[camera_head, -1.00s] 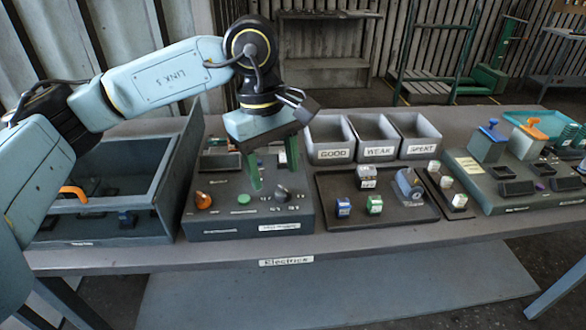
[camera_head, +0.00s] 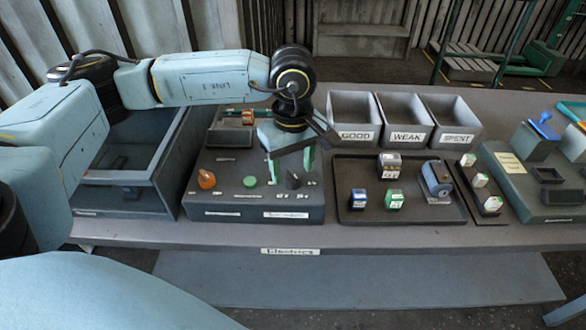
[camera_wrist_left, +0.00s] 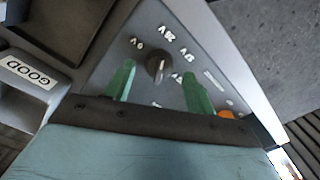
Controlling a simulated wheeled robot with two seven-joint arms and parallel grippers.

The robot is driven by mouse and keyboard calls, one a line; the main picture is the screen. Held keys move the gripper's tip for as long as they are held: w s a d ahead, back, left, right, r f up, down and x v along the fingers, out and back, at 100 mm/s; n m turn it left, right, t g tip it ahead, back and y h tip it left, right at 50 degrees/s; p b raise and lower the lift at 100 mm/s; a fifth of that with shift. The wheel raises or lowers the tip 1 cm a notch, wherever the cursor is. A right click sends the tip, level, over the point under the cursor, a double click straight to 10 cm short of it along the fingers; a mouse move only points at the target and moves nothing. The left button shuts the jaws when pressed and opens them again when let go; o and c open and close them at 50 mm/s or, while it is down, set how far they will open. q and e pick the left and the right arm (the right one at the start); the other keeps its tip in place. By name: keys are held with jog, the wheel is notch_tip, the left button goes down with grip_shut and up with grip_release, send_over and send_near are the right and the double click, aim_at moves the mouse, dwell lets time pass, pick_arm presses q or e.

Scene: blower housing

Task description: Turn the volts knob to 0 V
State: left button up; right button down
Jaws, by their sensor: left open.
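The black volts knob (camera_head: 292,180) is on the right part of the dark control box (camera_head: 205,213). My left gripper (camera_head: 290,163) is open above the knob, fingers pointing down. In the wrist view its green fingers (camera_wrist_left: 158,88) stand apart on either side of the knob, with gaps. My right gripper is not in view.
An orange knob (camera_head: 206,179) and a green button (camera_head: 249,181) are left of the volts knob. A deep grey bin (camera_head: 125,177) stands left of the box. A dark tray (camera_head: 400,212) with battery-like blocks lies right, with labelled GOOD, WEAK and SPENT bins (camera_head: 407,135) behind.

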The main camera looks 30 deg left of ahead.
pick_arm(q)
jog(key=shift+f, duration=0.65)
jog(key=shift+c, duration=0.6)
jog(key=c, duration=0.8)
jog(key=shift+c, duration=0.3)
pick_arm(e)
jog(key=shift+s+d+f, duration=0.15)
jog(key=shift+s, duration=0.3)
